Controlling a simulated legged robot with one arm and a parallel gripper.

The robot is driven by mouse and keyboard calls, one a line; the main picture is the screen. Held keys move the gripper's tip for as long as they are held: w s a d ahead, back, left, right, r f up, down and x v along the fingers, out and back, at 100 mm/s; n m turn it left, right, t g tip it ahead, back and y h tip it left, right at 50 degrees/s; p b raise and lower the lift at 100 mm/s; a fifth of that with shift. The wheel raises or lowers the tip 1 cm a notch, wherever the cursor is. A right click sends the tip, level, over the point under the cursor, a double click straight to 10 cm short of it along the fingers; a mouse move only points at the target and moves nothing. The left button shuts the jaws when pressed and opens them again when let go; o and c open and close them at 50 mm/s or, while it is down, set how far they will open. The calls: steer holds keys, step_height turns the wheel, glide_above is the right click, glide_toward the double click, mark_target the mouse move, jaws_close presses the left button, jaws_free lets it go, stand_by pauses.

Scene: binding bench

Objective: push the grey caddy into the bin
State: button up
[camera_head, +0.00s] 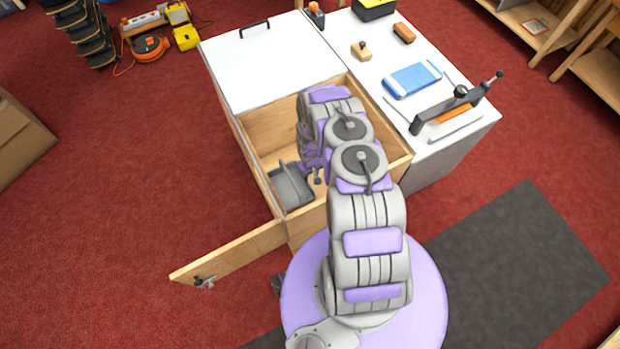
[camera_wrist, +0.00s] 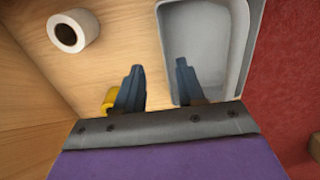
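The grey caddy (camera_head: 291,188) sits at the front left corner of the open wooden bin (camera_head: 262,128), beside its left edge. In the wrist view the caddy (camera_wrist: 185,30) is an open grey tray with a raised handle, at the upper right. My gripper (camera_wrist: 159,64) points down at the bin with its two dark fingers apart and nothing between them. The right finger overlaps the caddy's near left part in the picture; I cannot tell whether they touch. In the head view my arm hides most of the gripper and part of the bin.
A white roll (camera_wrist: 73,32) and a yellow object (camera_wrist: 109,99) are on the bin's wooden floor. An open wooden flap (camera_head: 228,252) juts out at the front left. The white worktop (camera_head: 385,42) at right holds a blue box (camera_head: 412,79) and tools. Red carpet lies left.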

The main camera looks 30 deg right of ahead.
step_height(320, 180, up, 7)
steer(key=p, duration=0.2)
steer(key=shift+r, duration=0.2)
stand_by(0.4)
